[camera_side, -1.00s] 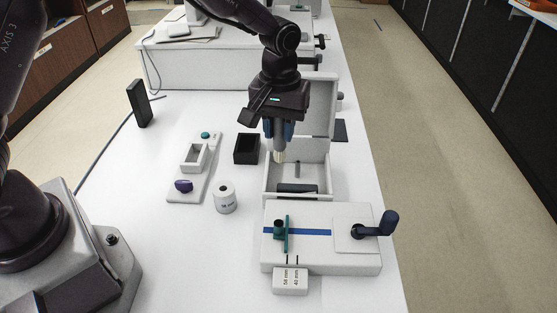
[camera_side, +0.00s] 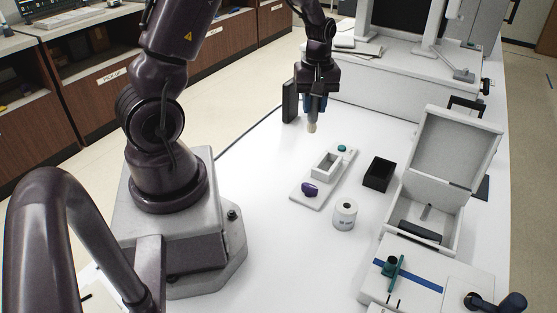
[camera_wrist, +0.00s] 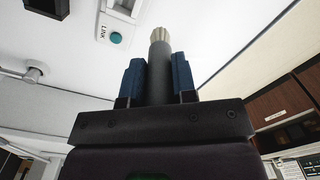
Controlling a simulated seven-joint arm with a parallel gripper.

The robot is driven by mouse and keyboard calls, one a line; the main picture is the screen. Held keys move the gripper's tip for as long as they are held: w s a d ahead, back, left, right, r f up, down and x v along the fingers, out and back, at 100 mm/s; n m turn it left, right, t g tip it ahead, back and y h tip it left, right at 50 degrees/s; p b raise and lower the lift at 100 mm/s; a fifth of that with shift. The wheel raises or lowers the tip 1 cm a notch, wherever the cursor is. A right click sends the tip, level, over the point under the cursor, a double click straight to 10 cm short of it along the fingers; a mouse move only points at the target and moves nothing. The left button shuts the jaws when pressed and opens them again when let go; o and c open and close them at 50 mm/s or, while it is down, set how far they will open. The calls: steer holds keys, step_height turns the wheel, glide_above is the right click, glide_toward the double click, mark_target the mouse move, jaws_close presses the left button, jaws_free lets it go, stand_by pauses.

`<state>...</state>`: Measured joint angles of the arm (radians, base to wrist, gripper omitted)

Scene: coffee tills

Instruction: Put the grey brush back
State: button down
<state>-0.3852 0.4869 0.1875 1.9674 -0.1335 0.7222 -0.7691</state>
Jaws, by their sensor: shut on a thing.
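My gripper (camera_side: 313,103) is shut on the grey brush (camera_wrist: 159,72) between its blue fingers. The brush points down, with its pale bristle end (camera_side: 311,127) lowest, and hangs in the air over the far left part of the white table. In the wrist view the bristles (camera_wrist: 160,34) stick out beyond the fingertips. The gripper is just right of and in front of a tall black block (camera_side: 289,102), as the side view shows it; I cannot tell whether they are apart in depth.
A white tray (camera_side: 304,201) has a white open box (camera_side: 327,166), a teal button (camera_side: 342,148) and a purple knob (camera_side: 310,190). A black open box (camera_side: 378,174), a paper roll (camera_side: 344,214), a lidded white case (camera_side: 436,205) and a cranked device (camera_side: 425,277) stand right.

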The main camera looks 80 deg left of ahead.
steer(key=s+a+f+n, duration=0.2)
steer(key=s+a+n, duration=0.15)
steer(key=s, duration=0.45)
steer(key=shift+n, duration=0.45)
steer(key=shift+w+d+f, duration=0.1)
steer(key=shift+f, duration=1.95)
steer(key=shift+w+d+f, duration=0.1)
steer(key=shift+f, duration=1.95)
steer(key=shift+f, duration=0.15)
steer(key=c, duration=0.9)
jaws_free()
